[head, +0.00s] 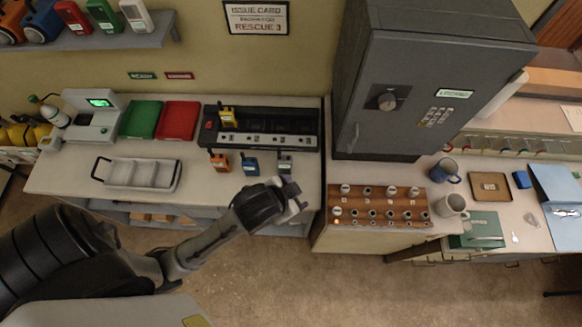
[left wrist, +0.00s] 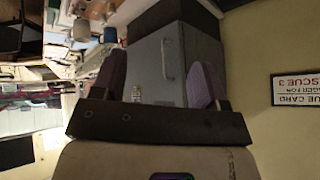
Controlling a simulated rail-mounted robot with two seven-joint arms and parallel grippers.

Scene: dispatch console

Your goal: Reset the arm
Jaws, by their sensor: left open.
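My left arm reaches in from the lower left of the head view. Its gripper (head: 297,195) is over the front edge of the counter, just left of the wooden socket block. In the left wrist view the two purple-grey fingers of my left gripper (left wrist: 162,82) stand apart, with nothing between them. The grey cabinet (left wrist: 168,60) shows beyond the fingers, upside down. My right gripper is in neither view.
The black charger rack (head: 312,130) holds a yellow radio; orange, blue and grey radios stand before it. A grey divided tray (head: 177,177), green tray (head: 141,119) and red tray (head: 179,120) lie left. The grey cabinet (head: 420,60) rises right. Open floor lies in front.

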